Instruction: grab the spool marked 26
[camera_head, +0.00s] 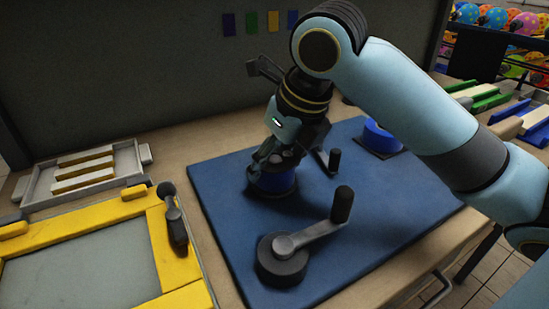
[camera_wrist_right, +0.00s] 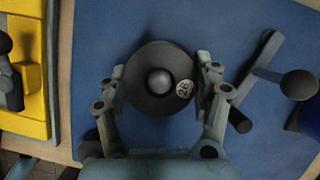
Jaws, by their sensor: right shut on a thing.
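The spool marked 26 (camera_wrist_right: 150,92) is a dark round piece with a knob on top and a pale label reading 26. Whether the spool touches the mat is hard to tell. My left gripper is not in view.
A black crank (camera_head: 283,258) with an upright handle stands in front on the mat. A second handle (camera_head: 334,162) is close right of the spool. Another blue spool (camera_head: 380,138) is at the back right. A yellow frame (camera_head: 172,245) and a slatted tray (camera_head: 30,193) are at left.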

